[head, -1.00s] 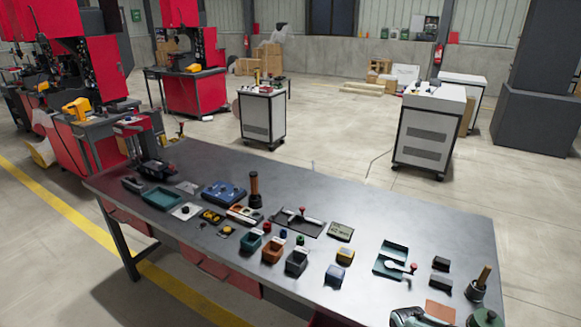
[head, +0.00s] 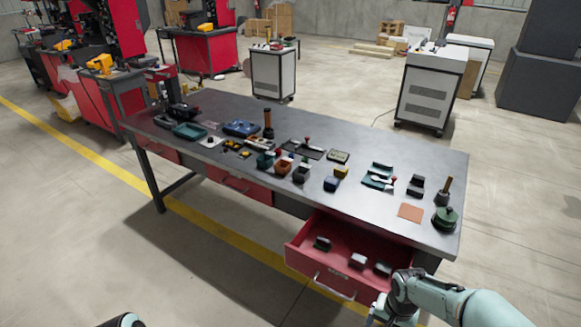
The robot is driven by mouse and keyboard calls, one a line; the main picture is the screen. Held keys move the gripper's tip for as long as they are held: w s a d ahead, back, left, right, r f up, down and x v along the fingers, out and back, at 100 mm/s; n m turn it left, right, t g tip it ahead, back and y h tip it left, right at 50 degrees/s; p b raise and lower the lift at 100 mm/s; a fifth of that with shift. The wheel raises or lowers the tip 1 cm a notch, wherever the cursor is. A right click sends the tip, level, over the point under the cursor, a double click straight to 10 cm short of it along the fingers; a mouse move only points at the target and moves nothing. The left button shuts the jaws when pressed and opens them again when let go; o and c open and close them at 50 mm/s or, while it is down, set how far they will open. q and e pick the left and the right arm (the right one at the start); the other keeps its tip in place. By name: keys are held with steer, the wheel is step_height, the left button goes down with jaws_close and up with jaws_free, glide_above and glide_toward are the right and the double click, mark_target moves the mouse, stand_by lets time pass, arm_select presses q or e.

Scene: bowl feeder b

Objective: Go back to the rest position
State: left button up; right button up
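My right arm comes in from the lower right. Its gripper (head: 382,312) hangs at the bottom edge, beside the front right corner of the open red drawer (head: 308,255). The gripper is small and partly cut off, so I cannot tell whether its fingers are open or touch the drawer. Only a dark rounded piece at the bottom edge on the left may be my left arm; no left gripper shows.
The drawer sticks out from the workbench (head: 310,209) and holds several dark blocks. Small bins, trays and tools stand on the bench. A green round object (head: 446,219) is near its right end. Floor (head: 120,265) at the front left is clear.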

steer(key=s+a+f+n+g+y, duration=0.1)
steer(key=s+a+f, duration=0.2)
steer(key=f, duration=0.4)
steer(key=s+a+f+n+y, duration=0.15)
steer(key=s+f, duration=0.25)
steer(key=f, duration=0.4)
arm_select(q)
steer(key=shift+w+r+p, duration=0.6)
steer(key=shift+w+r, duration=0.2)
arm_select(e)
steer(key=s+a+f, duration=0.4)
steer(key=s, duration=0.4)
steer(key=s+a+f, duration=0.3)
steer(key=s+f, duration=0.1)
steer(key=s, duration=0.4)
steer(key=shift+a+y, duration=0.4)
steer(key=shift+y, duration=0.05)
